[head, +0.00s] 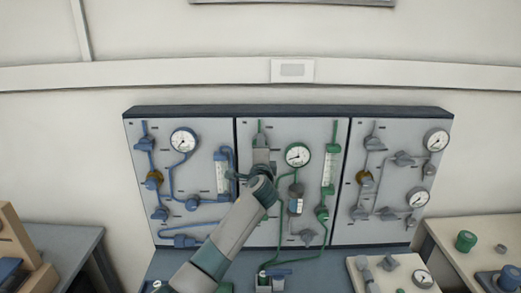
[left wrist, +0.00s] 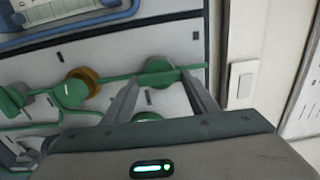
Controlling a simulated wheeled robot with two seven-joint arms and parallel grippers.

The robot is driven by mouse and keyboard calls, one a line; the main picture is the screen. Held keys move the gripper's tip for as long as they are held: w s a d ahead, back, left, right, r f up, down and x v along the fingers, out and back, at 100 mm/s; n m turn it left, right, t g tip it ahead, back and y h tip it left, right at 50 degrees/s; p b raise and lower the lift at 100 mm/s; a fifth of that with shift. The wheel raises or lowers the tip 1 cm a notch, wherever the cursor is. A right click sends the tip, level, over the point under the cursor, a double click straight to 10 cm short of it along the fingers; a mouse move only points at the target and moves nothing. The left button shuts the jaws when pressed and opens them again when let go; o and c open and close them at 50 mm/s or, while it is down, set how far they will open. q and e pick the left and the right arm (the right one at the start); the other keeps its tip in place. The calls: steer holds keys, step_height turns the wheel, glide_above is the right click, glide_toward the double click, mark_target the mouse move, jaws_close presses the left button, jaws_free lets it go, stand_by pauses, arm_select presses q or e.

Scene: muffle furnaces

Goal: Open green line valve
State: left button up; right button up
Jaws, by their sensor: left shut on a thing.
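The middle panel (head: 275,225) carries the green line with its valves, gauge and flow tube. My left arm reaches up across this panel in the head view. My left gripper (head: 260,160) is at the upper left of the panel and hides most of the part there. In the left wrist view a round green valve (left wrist: 158,72) sits on the green pipe between the two fingertips of my left gripper (left wrist: 160,80). The gripper is shut on this valve. The exact finger contact is hard to see. My right gripper is in neither view.
A blue-line panel (head: 205,225) stands left and a grey-line panel (head: 395,225) right. A round gauge (head: 298,155) and a green flow tube (head: 329,170) are right of my gripper. Side tables stand at both lower corners. A brass-coloured disc (left wrist: 90,76) lies along the green pipe.

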arm_select(q)
steer(key=o, duration=1)
steer(key=shift+o, duration=0.2)
steer(key=s+b, duration=0.6)
steer(key=s, duration=1.1)
steer(key=shift+s, duration=0.15)
steer(key=shift+f, duration=0.15)
